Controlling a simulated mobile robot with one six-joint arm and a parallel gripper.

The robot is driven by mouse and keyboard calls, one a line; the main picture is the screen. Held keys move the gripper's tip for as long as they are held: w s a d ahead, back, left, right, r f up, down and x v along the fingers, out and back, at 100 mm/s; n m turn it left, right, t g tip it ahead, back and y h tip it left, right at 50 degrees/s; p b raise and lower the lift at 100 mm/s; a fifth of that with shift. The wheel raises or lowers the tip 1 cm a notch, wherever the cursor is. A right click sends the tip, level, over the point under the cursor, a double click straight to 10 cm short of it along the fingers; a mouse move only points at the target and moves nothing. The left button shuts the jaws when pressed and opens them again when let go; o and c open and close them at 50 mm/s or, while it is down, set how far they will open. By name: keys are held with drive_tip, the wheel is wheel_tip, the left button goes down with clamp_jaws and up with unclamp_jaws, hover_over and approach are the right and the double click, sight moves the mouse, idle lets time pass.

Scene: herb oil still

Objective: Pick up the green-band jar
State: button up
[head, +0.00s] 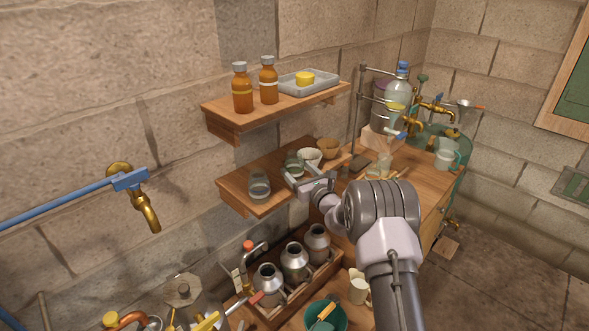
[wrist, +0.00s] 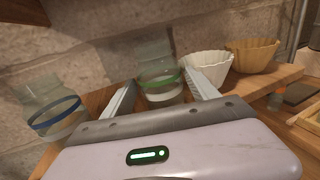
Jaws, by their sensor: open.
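The green-band jar (wrist: 160,80) is clear glass with a green ring around it and stands upright on the lower wooden shelf (head: 238,189). In the head view the jar (head: 294,163) is partly hidden by my gripper. My gripper (wrist: 160,88) is open, with one finger to each side of the jar in the wrist view. I cannot tell how deep the jar sits between the fingers, and no grip on it shows. A similar jar with a blue band (wrist: 56,112) stands to the left on the same shelf, and it also shows in the head view (head: 259,186).
A white fluted cup (wrist: 207,70) stands close by the right finger, with a tan fluted cup (wrist: 252,55) beyond it. The upper shelf (head: 225,107) above holds two amber bottles (head: 242,90) and a tray (head: 322,82). Metal cans (head: 294,262) stand in a crate below.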

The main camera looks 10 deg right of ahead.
drive_tip(key=c, duration=1.3)
drive_tip(key=shift+o, duration=0.2)
drive_tip(key=shift+r, duration=0.1)
